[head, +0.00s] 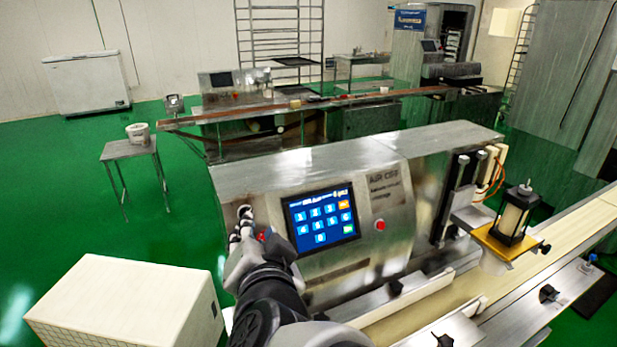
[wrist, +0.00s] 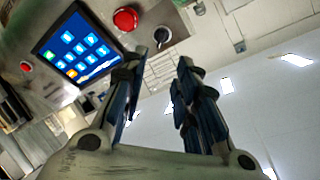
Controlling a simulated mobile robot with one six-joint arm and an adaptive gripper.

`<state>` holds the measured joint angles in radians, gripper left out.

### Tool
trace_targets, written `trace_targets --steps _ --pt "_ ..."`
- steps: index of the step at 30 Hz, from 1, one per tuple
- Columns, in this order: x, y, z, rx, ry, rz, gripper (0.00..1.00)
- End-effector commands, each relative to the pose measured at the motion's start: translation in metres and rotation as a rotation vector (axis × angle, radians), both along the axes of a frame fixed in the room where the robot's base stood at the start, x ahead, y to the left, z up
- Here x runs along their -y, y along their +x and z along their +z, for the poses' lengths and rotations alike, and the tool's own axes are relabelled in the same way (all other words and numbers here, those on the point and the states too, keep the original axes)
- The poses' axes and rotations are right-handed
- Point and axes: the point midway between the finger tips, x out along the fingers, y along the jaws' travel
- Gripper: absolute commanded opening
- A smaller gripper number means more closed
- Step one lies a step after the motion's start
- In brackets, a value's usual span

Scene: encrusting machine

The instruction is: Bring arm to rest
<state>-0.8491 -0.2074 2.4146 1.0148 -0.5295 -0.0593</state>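My gripper (head: 243,222) is at the left part of the steel encrusting machine's front (head: 400,240), left of its lit blue touch screen (head: 320,217). My arm reaches up to it from the bottom of the head view. In the wrist view the two dark fingers of my gripper (wrist: 160,64) stand apart with nothing between them. A large red button (wrist: 126,19) and a black knob (wrist: 162,36) lie just beyond the fingertips there. I cannot tell whether a finger touches the knob. In the head view the red button (head: 262,237) is partly hidden by my gripper.
A white box (head: 130,300) stands at the lower left, close to my arm. A conveyor (head: 520,285) runs along the right. Another red button (head: 380,225) is right of the screen. Green floor (head: 100,225) is open at the left, around a small table (head: 128,150).

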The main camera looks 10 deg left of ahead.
Motion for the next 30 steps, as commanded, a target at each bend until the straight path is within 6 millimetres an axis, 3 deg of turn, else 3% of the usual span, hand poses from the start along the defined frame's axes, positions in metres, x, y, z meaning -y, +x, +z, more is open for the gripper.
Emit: trace_targets --steps 7,11,14,17,24,27,30 --pt "0.003 0.001 0.001 -0.002 -0.005 0.012 0.28" --pt "0.020 -0.002 0.004 -0.026 -0.045 0.081 0.28" --pt "0.049 -0.013 -0.002 -0.072 -0.133 0.160 0.28" --pt "0.091 -0.035 -0.020 -0.158 -0.263 0.220 0.28" --pt "0.214 -0.117 -0.075 -0.474 -0.578 0.213 0.28" --pt "0.248 -0.146 -0.087 -0.585 -0.649 0.184 0.28" --pt "0.268 -0.165 -0.093 -0.656 -0.687 0.162 0.28"
